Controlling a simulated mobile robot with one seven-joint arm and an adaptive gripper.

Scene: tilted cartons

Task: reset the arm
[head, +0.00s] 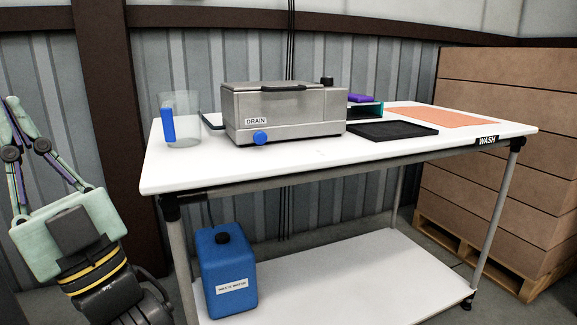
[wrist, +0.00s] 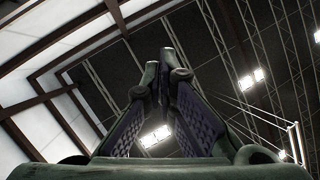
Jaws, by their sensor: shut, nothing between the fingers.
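My gripper (head: 13,103) is at the far left of the head view, raised and pointing up, left of the white table (head: 330,165) and apart from it. In the wrist view, my gripper (wrist: 158,62) has its two fingers leaning together at the tips, with nothing held between them. Behind the fingers only the ceiling, its beams and lamps show. Much of my arm is outside the head view.
On the table stand a clear jug (head: 182,125) with a blue handle, a metal box (head: 285,112) labelled DRAIN, a black tray (head: 392,131) and an orange mat (head: 440,117). A blue waste-water can (head: 226,270) is on the lower shelf. Stacked cartons (head: 500,140) stand at right.

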